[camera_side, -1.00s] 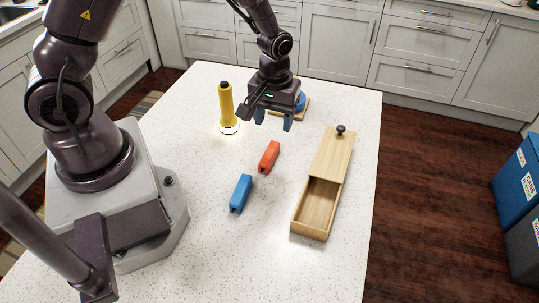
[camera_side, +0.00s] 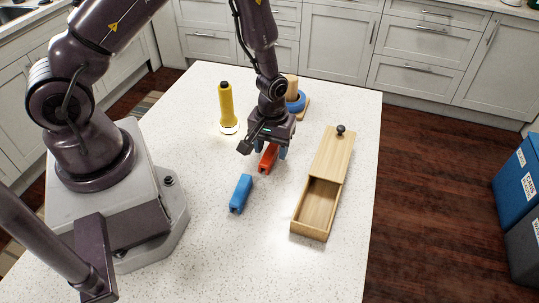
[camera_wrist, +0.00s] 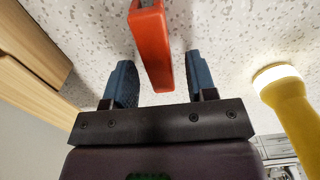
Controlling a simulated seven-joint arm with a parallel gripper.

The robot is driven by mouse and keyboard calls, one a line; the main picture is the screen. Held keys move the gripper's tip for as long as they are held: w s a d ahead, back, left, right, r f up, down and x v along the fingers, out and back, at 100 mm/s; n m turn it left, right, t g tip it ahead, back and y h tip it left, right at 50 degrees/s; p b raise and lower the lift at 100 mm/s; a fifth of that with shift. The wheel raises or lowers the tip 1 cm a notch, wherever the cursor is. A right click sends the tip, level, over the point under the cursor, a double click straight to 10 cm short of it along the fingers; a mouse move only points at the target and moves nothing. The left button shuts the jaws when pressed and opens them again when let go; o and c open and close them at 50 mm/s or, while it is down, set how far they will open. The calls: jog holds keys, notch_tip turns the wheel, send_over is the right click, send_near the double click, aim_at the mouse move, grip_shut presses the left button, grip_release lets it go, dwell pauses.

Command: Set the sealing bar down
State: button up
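I see nothing that I can clearly name as a sealing bar. A red block (camera_side: 266,163) lies on the white speckled table, partly hidden behind my gripper in the side view. My gripper (camera_side: 272,150) is above its far end, pointing down. In the wrist view, my gripper's blue fingers (camera_wrist: 160,62) stand apart, one on each side of the red block (camera_wrist: 151,45), with a gap on both sides. The gripper is open and holds nothing.
A blue block (camera_side: 241,193) lies nearer on the table. A yellow flashlight (camera_side: 226,104) stands upright to the left. A wooden box (camera_side: 312,230) with a partly open knobbed lid (camera_side: 334,150) is at right. A blue ring (camera_side: 297,101) sits on a wooden stand behind.

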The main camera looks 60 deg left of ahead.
grip_shut()
